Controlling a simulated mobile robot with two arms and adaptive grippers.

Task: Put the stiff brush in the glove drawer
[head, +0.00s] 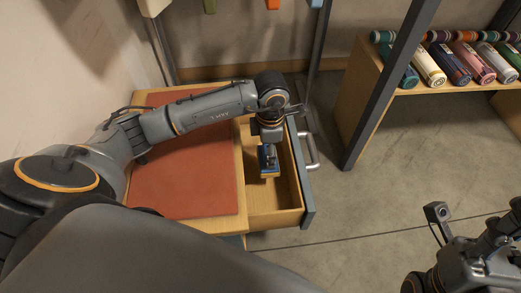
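The glove drawer (288,217) is pulled out to the right of the wooden cabinet, and its inside is open to view from above. My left gripper (268,153) points down into the drawer. It looks shut on a small blue piece with a tan lower edge, which I take for the stiff brush (269,173). The brush is inside the drawer's outline, near its middle; I cannot tell whether it touches the drawer floor. The arm and wrist hide the drawer's far part. My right arm shows at the lower right, but its fingertips are out of the picture.
A red mat (185,178) covers the cabinet top. The drawer's metal handle (311,152) sticks out to the right. A dark metal post (388,88) stands beyond it. The floor between is clear.

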